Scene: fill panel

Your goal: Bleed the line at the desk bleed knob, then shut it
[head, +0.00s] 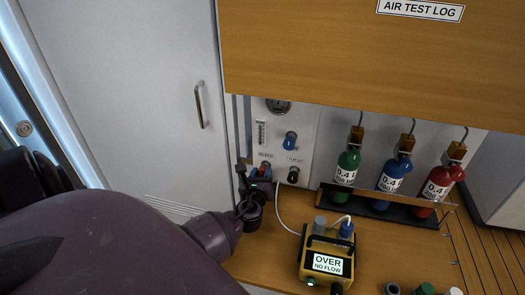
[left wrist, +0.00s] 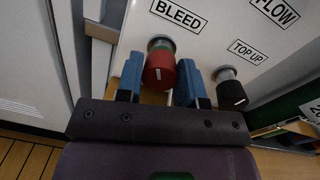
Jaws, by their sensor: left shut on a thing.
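The red bleed knob (left wrist: 160,72) sits on the white panel under the BLEED label, with a white mark on its face. It also shows small and partly covered in the head view (head: 265,167). My left gripper (head: 262,173) is at the panel, its blue fingers one on each side of the knob in the left wrist view (left wrist: 160,84). It is shut on the red knob. A yellow meter (head: 327,262) on the desk reads OVER, NO FLOW. My right gripper is not in view.
The black TOP UP knob (left wrist: 231,94) is just right of the left gripper. A blue knob (head: 290,141) and a flow tube (head: 261,133) are above. Green (head: 346,167), blue (head: 392,175) and red (head: 436,184) bottles stand in a rack at right. A pale tube runs to the meter.

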